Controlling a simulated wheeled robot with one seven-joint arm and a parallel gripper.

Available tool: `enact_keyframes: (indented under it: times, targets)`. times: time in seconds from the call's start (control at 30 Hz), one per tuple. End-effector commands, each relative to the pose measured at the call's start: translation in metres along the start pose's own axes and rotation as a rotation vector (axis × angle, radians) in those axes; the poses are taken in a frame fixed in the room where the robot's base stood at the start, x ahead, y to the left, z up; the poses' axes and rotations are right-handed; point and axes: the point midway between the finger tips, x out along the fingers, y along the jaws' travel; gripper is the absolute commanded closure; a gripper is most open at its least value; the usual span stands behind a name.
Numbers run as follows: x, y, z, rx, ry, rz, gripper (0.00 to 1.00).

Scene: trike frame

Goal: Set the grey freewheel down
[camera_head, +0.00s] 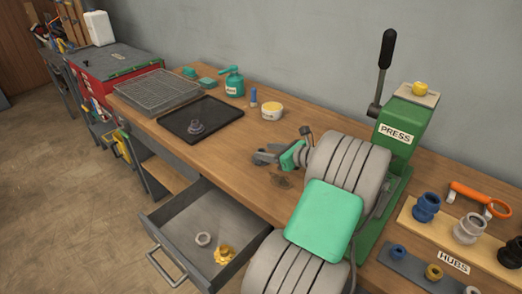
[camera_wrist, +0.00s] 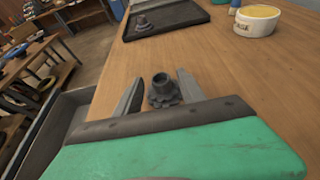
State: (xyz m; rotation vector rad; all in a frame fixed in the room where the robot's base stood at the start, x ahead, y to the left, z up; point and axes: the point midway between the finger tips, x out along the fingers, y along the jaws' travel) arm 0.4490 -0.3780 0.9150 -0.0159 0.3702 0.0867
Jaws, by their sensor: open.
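The grey freewheel (camera_wrist: 163,91) shows in the wrist view as a dark grey toothed part with a short hollow collar on top. It appears to stand upright on the wooden bench. My gripper (camera_wrist: 158,88) is open, with one finger on each side of the freewheel and a visible gap at least on the right. In the head view my gripper (camera_head: 266,157) is low over the bench, left of the green press. The freewheel is hard to make out there among the fingers.
A black tray (camera_head: 225,113) holds another grey toothed part (camera_head: 196,127). A tub (camera_head: 272,111) stands behind my gripper. The open drawer (camera_head: 172,217) in front holds a grey ring (camera_head: 203,239) and a yellow gear (camera_head: 224,254). The green press (camera_head: 400,120) stands right. Bench between tray and gripper is clear.

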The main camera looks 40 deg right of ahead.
Motion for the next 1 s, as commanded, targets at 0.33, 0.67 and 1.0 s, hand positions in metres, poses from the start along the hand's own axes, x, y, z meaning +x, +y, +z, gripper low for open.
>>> enact_keyframes:
  times: [0.33, 0.67, 1.0]
  targets:
    - [-0.076, -0.001, 0.001, -0.002, 0.0, -0.003, 0.53]
    - [-0.03, 0.052, 0.013, -0.318, 0.13, 0.121, 0.53]
    - [0.018, 0.291, 0.011, -1.773, 0.341, 0.804, 0.53]
